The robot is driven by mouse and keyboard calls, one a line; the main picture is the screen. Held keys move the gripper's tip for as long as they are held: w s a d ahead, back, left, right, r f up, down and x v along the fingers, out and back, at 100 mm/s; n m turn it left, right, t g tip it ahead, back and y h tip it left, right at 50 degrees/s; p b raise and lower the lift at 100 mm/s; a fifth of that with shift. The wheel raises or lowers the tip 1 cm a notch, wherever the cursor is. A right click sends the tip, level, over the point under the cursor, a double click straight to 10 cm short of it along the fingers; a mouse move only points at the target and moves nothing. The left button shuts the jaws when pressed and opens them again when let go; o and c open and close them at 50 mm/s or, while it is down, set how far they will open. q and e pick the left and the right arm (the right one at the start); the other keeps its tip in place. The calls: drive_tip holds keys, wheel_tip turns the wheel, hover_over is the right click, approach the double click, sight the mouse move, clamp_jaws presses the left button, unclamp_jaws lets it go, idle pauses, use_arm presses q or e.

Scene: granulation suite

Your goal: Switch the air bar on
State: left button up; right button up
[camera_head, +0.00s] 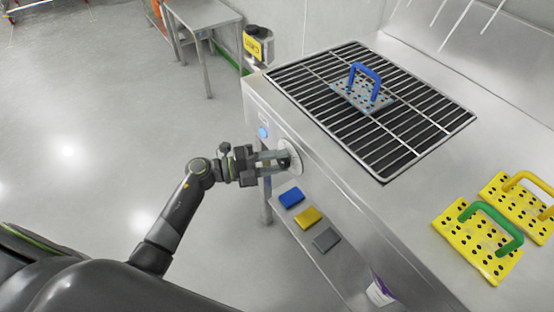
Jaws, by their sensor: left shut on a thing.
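My left gripper (272,161) reaches in from the left to the front face of the steel bench. It is shut on a dark knob (284,160) set on a round pale dial plate (296,156). The fingers cover much of the knob, so I cannot tell which way it points. A round blue light or button (263,132) sits on the same face, just up and left of the knob. My right gripper is not in view.
A black grille (415,140) is set in the bench top, with a grey perforated plate with a blue handle (364,82) on it. Yellow perforated plates with green (468,240) and yellow handles lie at right. Below the knob, a shelf holds blue, yellow and grey blocks (308,217).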

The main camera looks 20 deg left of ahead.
use_arm(q)
drive_tip(key=shift+m, duration=0.3)
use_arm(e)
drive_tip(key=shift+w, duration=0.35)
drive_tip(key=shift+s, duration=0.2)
use_arm(q)
drive_tip(key=o, duration=1)
drive_tip(key=shift+c, duration=0.2)
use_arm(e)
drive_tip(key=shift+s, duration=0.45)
use_arm(q)
drive_tip(key=b+v, duration=0.2)
drive_tip(key=v, duration=1.5)
drive_tip(key=shift+a+r, duration=0.2)
drive_tip(key=shift+a, duration=0.05)
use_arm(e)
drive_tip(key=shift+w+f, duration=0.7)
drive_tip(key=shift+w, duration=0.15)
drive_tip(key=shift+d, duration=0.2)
